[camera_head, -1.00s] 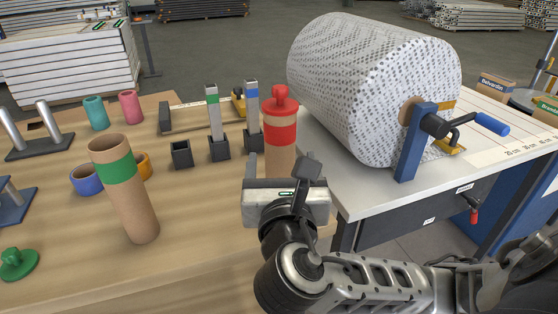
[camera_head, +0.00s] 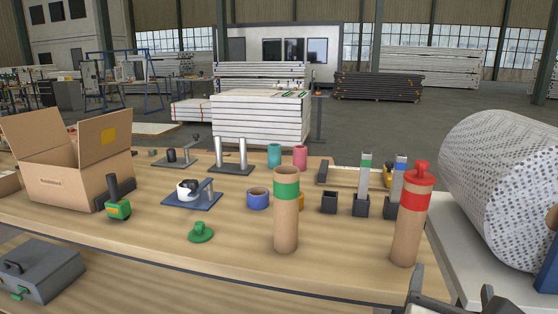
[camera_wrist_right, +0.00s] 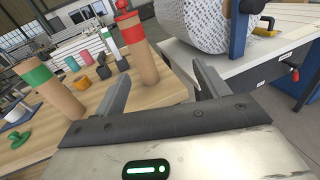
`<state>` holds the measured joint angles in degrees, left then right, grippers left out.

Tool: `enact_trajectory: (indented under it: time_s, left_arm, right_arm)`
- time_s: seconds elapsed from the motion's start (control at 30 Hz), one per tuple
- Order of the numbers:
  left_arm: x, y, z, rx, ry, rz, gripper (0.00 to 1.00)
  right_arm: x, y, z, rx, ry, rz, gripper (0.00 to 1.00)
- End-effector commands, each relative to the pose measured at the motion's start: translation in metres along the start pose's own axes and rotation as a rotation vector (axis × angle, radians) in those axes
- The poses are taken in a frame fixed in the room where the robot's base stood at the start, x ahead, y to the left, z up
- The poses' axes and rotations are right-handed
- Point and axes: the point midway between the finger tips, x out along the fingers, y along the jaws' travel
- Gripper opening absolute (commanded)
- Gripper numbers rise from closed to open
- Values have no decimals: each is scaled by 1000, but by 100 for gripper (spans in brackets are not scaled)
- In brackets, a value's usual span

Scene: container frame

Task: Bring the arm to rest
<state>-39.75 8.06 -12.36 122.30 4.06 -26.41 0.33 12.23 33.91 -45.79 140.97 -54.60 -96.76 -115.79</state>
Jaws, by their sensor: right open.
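My right gripper (camera_head: 452,292) shows at the bottom right edge of the head view, with most of its body cut off by the frame. In the right wrist view its two fingers (camera_wrist_right: 163,80) stand wide apart with nothing between them. The red-banded cardboard tube (camera_head: 410,222) with a red cap stands upright on the table beyond the gripper. It also shows in the right wrist view (camera_wrist_right: 139,52), beyond the fingers and apart from them. My left gripper is in neither view.
A green-banded tube (camera_head: 286,212) stands open-topped on the wooden table (camera_head: 345,250). A green cap (camera_head: 201,232) lies left of it. A large perforated white roll (camera_head: 505,185) is at the right. An open cardboard box (camera_head: 70,178) and a grey box (camera_head: 40,272) are at the left.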

Motion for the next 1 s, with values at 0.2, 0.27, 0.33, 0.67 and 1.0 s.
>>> enact_trajectory:
  time_s: [0.2, 0.27, 0.33, 0.67, 1.0]
  left_arm:
    - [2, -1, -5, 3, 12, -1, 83]
    - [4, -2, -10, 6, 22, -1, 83]
    - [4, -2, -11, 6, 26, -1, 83]
    - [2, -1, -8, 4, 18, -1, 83]
    - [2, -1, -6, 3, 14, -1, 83]
  right_arm:
    - [-1, 20, -46, 227, 161, 89, 73]
    - [-3, 26, -60, 308, 217, 109, 73]
    - [-6, 33, -78, 414, 290, 127, 73]
    - [-57, 58, -199, 1317, 843, -31, 73]
    - [-118, 31, -276, 2495, 1098, -753, 73]
